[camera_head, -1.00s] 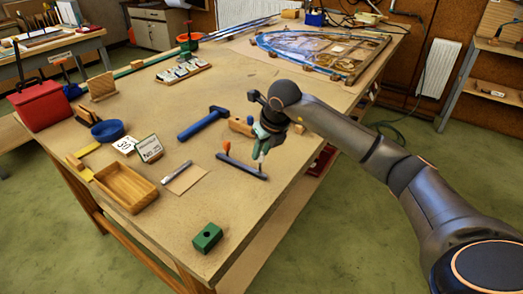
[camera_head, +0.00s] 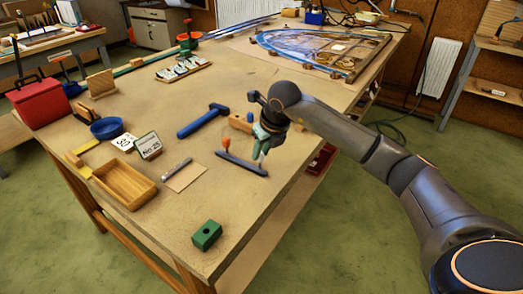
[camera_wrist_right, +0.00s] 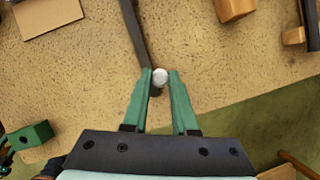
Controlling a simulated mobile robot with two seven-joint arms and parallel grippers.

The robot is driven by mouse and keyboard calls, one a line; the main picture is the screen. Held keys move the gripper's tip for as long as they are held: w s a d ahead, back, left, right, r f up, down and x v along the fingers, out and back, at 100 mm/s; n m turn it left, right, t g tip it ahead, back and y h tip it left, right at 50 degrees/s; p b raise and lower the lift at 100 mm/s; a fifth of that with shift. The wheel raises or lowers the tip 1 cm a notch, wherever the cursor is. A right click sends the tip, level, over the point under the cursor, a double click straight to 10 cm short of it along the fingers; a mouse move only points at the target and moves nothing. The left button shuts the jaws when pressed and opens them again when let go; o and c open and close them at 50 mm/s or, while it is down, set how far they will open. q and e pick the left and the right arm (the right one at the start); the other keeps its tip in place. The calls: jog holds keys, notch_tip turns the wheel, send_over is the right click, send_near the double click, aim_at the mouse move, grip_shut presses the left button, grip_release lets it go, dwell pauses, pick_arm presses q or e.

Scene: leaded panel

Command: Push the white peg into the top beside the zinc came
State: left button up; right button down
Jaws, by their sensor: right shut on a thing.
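The white peg (camera_wrist_right: 160,76) sits between the fingertips of my right gripper (camera_wrist_right: 160,80) in the right wrist view, its round pale end showing. In the head view my right gripper (camera_head: 262,159) points down over the near right end of a dark grey bar, which looks like the zinc came (camera_head: 238,162). The bar (camera_wrist_right: 133,30) lies on the bench top in the wrist view, its end at the fingertips beside the peg. I cannot tell whether peg and bar touch, or how deep the peg is. My left gripper is not in view.
A blue hammer (camera_head: 203,120), a wooden block (camera_head: 240,123), a card (camera_head: 186,177), a wooden tray (camera_head: 125,184) and a green block (camera_head: 206,235) lie around. The bench's right edge is close to my gripper.

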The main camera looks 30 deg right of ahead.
jog(key=c, duration=0.6)
grip_release()
jog(key=shift+f, duration=0.15)
jog(key=v, duration=1.2)
jog(key=shift+r+b, duration=0.3)
